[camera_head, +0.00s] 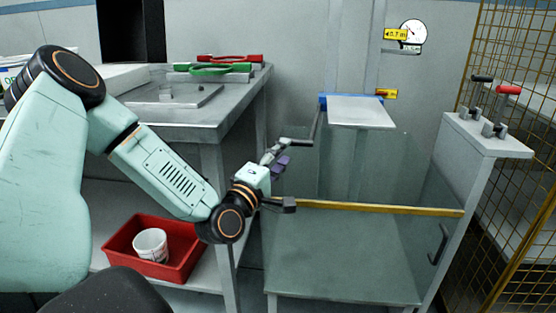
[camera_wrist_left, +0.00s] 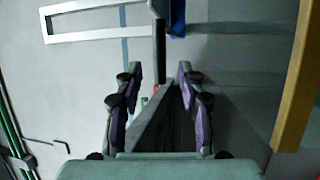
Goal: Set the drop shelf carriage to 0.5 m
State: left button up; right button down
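The drop shelf carriage, a white plate (camera_head: 360,112) with a blue bracket (camera_head: 323,102), sits on a grey upright at the back. A yellow pointer (camera_head: 386,94) is beside it. A yellow tag (camera_head: 396,35) by a round dial (camera_head: 412,37) seems to read 0.7 m. A grey crank (camera_head: 317,125) hangs at the plate's left. My left gripper (camera_head: 285,168) is at the crank's handle. In the left wrist view, its purple-padded fingers (camera_wrist_left: 160,82) stand apart, with the dark rod (camera_wrist_left: 159,50) reaching between their tips, gaps on both sides. My right gripper is not in view.
A glass panel with a yellow top rail (camera_head: 380,208) stands below the carriage. A pedestal (camera_head: 485,135) with red- and black-knobbed levers is at right, near a yellow mesh fence. A grey bench (camera_head: 235,110) and red bin (camera_head: 186,268) are at left.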

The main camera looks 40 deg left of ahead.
pick_arm(q)
jog(key=shift+v, duration=0.85)
